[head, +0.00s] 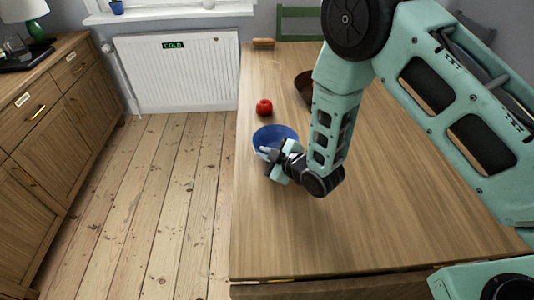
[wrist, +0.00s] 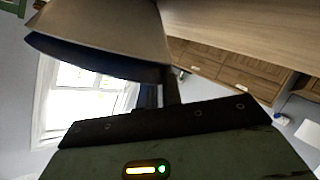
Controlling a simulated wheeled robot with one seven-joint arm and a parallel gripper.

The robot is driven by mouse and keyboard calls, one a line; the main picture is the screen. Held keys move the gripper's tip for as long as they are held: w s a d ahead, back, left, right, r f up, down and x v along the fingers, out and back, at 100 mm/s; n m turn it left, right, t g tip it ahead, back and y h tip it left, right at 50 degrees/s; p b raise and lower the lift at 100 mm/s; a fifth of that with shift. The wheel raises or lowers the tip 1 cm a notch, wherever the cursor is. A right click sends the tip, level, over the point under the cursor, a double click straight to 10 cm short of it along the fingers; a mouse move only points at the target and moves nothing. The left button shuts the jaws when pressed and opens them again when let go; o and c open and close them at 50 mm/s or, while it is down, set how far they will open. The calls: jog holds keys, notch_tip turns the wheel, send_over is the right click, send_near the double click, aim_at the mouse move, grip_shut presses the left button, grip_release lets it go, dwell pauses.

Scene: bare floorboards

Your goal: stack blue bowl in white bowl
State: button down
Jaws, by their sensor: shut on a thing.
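The blue bowl (head: 277,133) is near the left edge of the wooden table in the head view, its open side facing up. My gripper (head: 267,153) is at its near rim and shut on it. In the wrist view, a dark blue curved band (wrist: 95,62) with a beige-grey surface above it fills the upper left, close to the jaws. I cannot tell whether the bowl touches the table. I make out no white bowl in either view; my arm hides part of the table.
A red apple (head: 264,107) sits just behind the blue bowl. A brown bowl (head: 303,87) is farther back, partly hidden by my arm. A small brown object (head: 263,43) lies at the far edge of the table (head: 400,215). The near tabletop is clear.

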jog(key=c, duration=1.6)
grip_release()
jog(key=shift+d+f, duration=0.3)
jog(key=shift+f, duration=0.1)
jog(key=shift+o, duration=0.2)
jog(key=shift+s+r, duration=0.1)
jog(key=shift+r, duration=0.05)
jog(key=s+d+r+m+g+h, duration=0.2)
jog(key=s+r, duration=0.4)
jog(key=s, duration=0.4)
jog(key=s+d+r+m+g+h+b, duration=0.1)
jog(key=s+d+r+m+g+h, duration=0.2)
jog(key=s, duration=0.7)
jog(key=s+d+r+m+g+h+b, duration=0.1)
jog(key=s+d+r+g, duration=0.4)
jog(key=s+r, duration=0.5)
jog(key=shift+s+d+r+m+g+h, duration=0.15)
jog(key=shift+d+r+m+g+h, duration=0.15)
jog(key=shift+d+r+m+h, duration=0.45)
jog(key=shift+f+h, duration=0.2)
jog(key=shift+h, duration=0.05)
